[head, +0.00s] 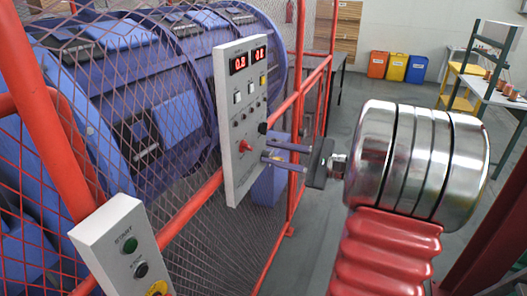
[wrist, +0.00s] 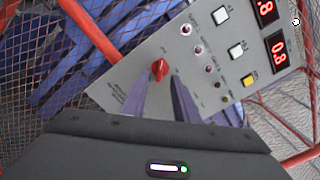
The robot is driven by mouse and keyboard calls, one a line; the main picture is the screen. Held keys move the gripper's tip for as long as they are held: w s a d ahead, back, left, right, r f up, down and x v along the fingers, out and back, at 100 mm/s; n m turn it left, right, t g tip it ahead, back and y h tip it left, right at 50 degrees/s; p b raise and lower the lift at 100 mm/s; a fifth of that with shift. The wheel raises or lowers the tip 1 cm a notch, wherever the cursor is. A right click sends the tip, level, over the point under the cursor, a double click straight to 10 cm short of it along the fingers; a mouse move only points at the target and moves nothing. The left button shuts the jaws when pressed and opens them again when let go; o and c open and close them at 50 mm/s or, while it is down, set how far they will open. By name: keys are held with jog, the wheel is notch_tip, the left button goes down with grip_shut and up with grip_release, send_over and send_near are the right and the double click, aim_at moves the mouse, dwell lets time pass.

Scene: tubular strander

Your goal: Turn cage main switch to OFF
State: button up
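A grey control panel (head: 239,120) is mounted on the red cage frame. A red rotary switch (head: 244,146) sits low on it, and it also shows in the wrist view (wrist: 160,69). It looks like the cage main switch, but its label is too small to read. My gripper (head: 267,149) is in front of the panel's lower part with its fingers pointing at it. In the wrist view its two fingers (wrist: 160,86) are apart, with the red switch just beyond and between their tips. Nothing is held. Contact with the panel cannot be told.
The panel also carries red digital displays (head: 248,60), push buttons and small knobs. Red mesh fencing (head: 120,130) guards the blue strander.

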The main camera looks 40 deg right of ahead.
jog(key=v, duration=0.8)
jog(key=shift+d, duration=0.1)
dwell(0.3)
notch_tip(320, 180, down, 9)
jog(key=s+a+g+h, duration=0.1)
jog(key=s+a+g, duration=0.1)
jog(key=g, duration=0.2)
jog(key=s+a+f+n+g+h, duration=0.2)
jog(key=s+a+f+n+g, duration=0.15)
jog(key=a, duration=0.25)
jog(key=s+a+f+n+g+h, duration=0.1)
jog(key=s+a+f+n+g, duration=0.1)
jog(key=a+f+n+g, duration=0.3)
jog(key=a+r+n+h, duration=0.1)
jog(key=a+r+n, duration=0.2)
jog(key=a, duration=0.3)
jog(key=s+a+r+n+t+h, duration=0.1)
jog(key=a+r+n+h, duration=0.1)
jog(key=a+n, duration=0.3)
jog(key=s+a+r+n+t+h, duration=0.1)
jog(key=a+r+n+h, duration=0.1)
jog(key=a+r+n, duration=0.2)
jog(key=shift+a+r, duration=0.6)
jog(key=shift+a, duration=1.2)
jog(key=shift+t, duration=0.25)
